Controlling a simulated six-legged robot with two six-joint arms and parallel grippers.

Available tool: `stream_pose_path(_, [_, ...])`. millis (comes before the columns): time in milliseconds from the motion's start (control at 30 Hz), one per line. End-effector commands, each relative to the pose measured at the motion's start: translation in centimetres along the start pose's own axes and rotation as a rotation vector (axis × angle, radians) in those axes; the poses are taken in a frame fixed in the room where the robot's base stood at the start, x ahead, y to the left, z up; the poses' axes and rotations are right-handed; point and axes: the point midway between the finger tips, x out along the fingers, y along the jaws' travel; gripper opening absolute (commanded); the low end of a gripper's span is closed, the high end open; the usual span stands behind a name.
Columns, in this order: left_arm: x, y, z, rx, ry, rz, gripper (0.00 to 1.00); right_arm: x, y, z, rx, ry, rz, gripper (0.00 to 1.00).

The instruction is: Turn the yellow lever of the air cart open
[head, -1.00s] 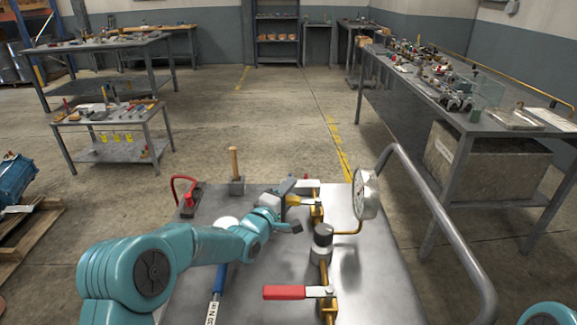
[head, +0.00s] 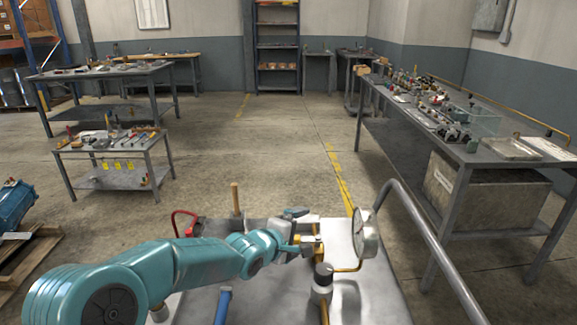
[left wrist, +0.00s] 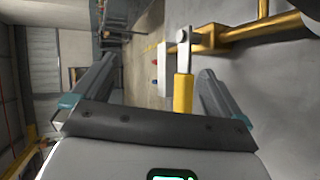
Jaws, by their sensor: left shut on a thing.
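The air cart (head: 375,303) stands in front of me, with a brass pipe line and a white-faced gauge (head: 366,235) on its top. The yellow lever (left wrist: 183,93) shows between my fingers in the left wrist view. It sits across the pipe (left wrist: 262,28), joined by a grey plate at its pivot. In the head view my left gripper (head: 298,231) is at the far end of the pipe and mostly hides the lever. It is shut on the yellow lever. My right gripper is not in view.
A grey tube rail (head: 425,240) curves along the cart's right side. A wooden peg (head: 235,199), a red-handled item (head: 181,222) and a blue handle (head: 222,306) stand or lie on the cart's left. A long workbench (head: 455,150) is at right.

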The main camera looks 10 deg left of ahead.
Motion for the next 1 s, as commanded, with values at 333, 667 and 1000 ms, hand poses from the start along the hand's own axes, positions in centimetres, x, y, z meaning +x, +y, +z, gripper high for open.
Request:
stream_pose_path(333, [-0.6, 0.5, 0.1, 0.005, 0.000, 0.007, 0.45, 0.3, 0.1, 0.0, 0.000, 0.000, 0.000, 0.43])
stream_pose_path(667, [-2.9, -1.2, 0.5, 0.003, 0.001, -0.002, 0.45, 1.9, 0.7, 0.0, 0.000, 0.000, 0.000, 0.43])
stream_pose_path(1000, [-5.2, -2.3, 0.8, 0.002, 0.001, -0.006, 0.45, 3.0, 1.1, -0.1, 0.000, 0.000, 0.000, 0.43])
